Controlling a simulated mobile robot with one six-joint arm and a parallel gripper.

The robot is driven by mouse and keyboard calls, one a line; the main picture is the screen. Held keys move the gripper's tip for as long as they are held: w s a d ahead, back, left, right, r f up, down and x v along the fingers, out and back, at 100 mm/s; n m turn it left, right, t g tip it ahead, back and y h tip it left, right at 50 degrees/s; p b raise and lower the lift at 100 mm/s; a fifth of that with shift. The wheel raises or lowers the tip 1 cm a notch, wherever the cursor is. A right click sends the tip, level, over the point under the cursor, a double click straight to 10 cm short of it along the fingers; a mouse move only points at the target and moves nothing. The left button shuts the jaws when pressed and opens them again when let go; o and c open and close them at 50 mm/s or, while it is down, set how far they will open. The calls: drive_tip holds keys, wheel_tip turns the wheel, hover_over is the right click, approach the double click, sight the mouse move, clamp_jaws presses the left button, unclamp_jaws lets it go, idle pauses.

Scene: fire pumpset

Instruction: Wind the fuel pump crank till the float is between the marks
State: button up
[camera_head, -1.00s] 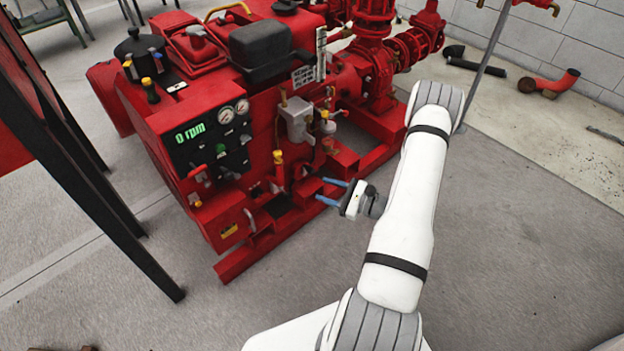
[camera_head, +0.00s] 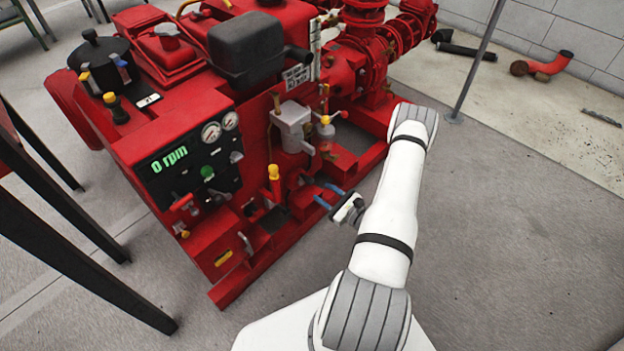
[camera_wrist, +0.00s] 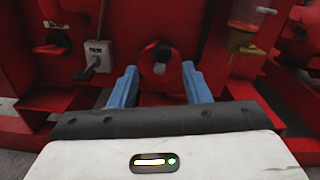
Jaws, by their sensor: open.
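My gripper (camera_head: 325,193) is open and empty, its two blue fingers pointing at the lower side of the red pumpset (camera_head: 190,90). In the wrist view, my gripper (camera_wrist: 160,85) frames a round red part with a dark piece and pale round knob (camera_wrist: 158,68) at its centre; this looks like the crank. The fingers appear short of it, with no clear contact. A clear vessel with orange-yellow at its bottom (camera_wrist: 245,25) stands at the upper right in the wrist view; it may hold the float. I cannot make out the float or the marks.
The control panel (camera_head: 185,155) reads 0 rpm. Dark table legs (camera_head: 75,230) stand at left.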

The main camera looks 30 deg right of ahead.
drive_tip(key=b+x, duration=0.1)
drive_tip(key=x, duration=0.5)
drive_tip(key=shift+w, duration=0.2)
drive_tip(key=c, duration=0.9)
clamp_jaws()
drive_tip(key=shift+d+m, duration=0.1)
drive_tip(key=shift+m, duration=0.2)
